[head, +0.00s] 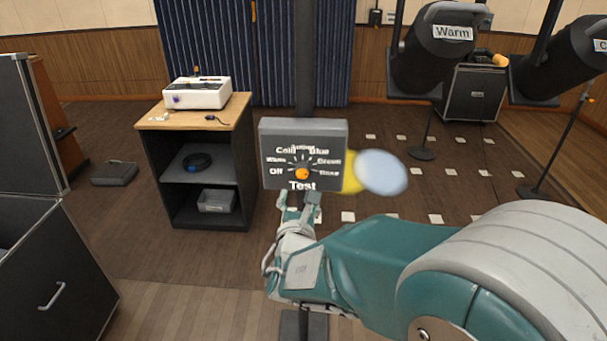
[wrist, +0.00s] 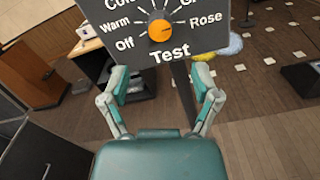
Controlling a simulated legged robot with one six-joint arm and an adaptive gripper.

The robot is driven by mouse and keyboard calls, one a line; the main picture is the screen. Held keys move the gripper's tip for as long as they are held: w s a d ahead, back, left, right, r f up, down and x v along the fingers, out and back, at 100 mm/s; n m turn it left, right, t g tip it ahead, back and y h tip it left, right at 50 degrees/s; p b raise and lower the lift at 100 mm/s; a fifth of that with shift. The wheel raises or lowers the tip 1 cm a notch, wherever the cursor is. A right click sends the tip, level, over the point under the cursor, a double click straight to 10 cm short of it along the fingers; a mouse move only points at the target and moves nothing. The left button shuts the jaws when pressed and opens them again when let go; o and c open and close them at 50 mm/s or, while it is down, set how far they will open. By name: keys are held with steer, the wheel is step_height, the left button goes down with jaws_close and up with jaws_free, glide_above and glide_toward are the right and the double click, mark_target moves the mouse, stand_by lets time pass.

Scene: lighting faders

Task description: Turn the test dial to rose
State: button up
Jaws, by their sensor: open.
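The orange test dial (head: 302,173) sits on a dark grey panel (head: 333,130) mounted on a post, above the word Test. Labels fan around it, with Off, Warm and Cold on the left and Blue, Green and Rose on the right. The dial also shows near the top of the wrist view (wrist: 160,30), with Off at its left and Rose (wrist: 206,19) at its right. I cannot clearly tell which label it points to. My gripper (head: 298,199) is open and empty, just below the panel in the head view. Its two fingers (wrist: 162,86) stand wide apart below the dial.
A yellow and a pale blue disc (head: 382,172) show right of the panel. A wooden-topped cabinet (head: 190,115) with a white device (head: 197,93) stands at the left. Dark stage lamps (head: 432,55) hang at upper right. A dark drawer unit (head: 50,270) is at lower left.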

mark_target(302, 175)
steer(key=w, duration=0.8)
steer(key=shift+w+d, duration=0.1)
steer(key=shift+w, duration=0.25)
jaws_close()
